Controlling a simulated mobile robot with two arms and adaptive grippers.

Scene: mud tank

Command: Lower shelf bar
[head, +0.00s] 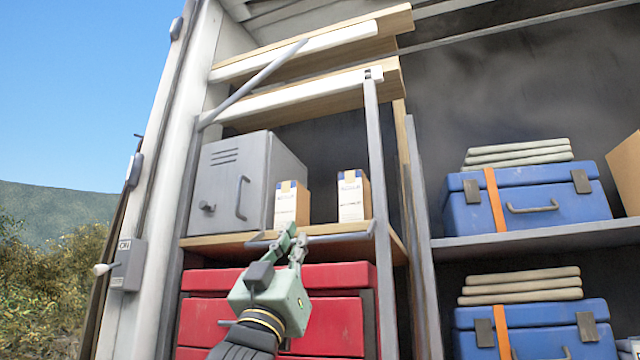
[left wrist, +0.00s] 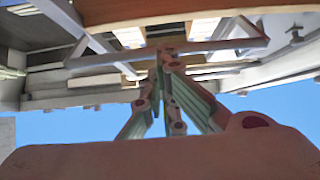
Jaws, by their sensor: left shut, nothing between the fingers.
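A grey shelf bar (head: 253,84) slants up to the right from the left post, its free end high in front of the upper boards. A second grey bar (head: 340,237) runs level along the front edge of the middle shelf (head: 215,241). My left gripper (head: 291,236), green, is shut and empty at this level bar, below the small boxes. In the left wrist view its closed fingertips (left wrist: 168,52) overlap a bar (left wrist: 205,46); I cannot tell whether they touch it. My right gripper is not in view.
A grey metal cabinet (head: 225,185) and two small cartons (head: 291,204) (head: 352,196) stand on the middle shelf. Red drawers (head: 335,325) are below. Blue cases (head: 530,205) fill the right shelves. A lever switch (head: 127,265) is on the left frame.

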